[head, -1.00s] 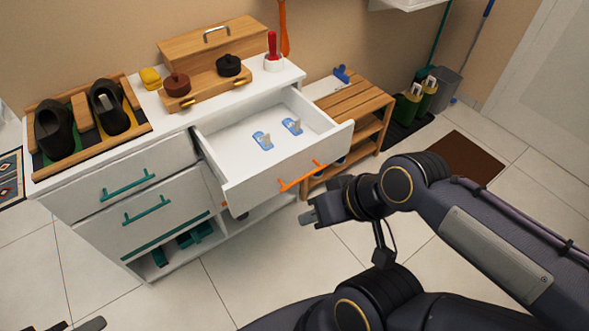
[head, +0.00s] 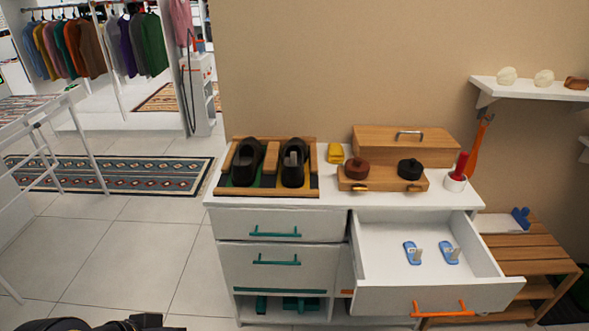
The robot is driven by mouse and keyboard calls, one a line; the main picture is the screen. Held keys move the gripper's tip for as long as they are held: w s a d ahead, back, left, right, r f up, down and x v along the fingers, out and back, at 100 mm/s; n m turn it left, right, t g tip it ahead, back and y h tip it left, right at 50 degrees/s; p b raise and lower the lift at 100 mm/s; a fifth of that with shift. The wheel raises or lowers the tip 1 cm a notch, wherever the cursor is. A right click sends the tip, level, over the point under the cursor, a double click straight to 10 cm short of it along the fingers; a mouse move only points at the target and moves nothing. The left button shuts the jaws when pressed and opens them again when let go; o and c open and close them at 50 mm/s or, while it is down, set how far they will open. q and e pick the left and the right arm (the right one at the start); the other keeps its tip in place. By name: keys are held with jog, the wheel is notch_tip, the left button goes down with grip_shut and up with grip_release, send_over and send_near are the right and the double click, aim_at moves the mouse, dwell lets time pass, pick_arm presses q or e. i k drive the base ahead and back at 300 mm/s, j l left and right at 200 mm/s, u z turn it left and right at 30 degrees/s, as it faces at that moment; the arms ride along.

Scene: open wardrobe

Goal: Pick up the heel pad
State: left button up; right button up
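Two small blue pads with pale grey upright parts, which look like the heel pads, lie in the open top-right drawer (head: 375,260): a left pad (head: 410,254) and a right pad (head: 447,255). A pair of dark shoes stands on a tray (head: 270,192) on the cabinet top: a left shoe (head: 246,163) and a right shoe (head: 293,172). A pale grey piece shows inside the right shoe. My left gripper (head: 147,322) shows only partly at the bottom left edge, far from the drawer; its fingers cannot be made out. My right gripper is out of view.
The open drawer with its orange handle (head: 443,309) juts forward from the white cabinet (head: 283,225). A wooden shoe-care box (head: 405,143), yellow sponge (head: 335,153) and red-handled tool (head: 460,166) stand on top. A slatted wooden bench (head: 541,254) is at right.

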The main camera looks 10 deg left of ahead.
aim_at(293, 153)
jog(key=i+j, duration=0.7)
jog(key=j, duration=0.25)
jog(key=i+j+z, duration=0.1)
jog(key=i+j, duration=0.6)
jog(key=j, duration=0.25)
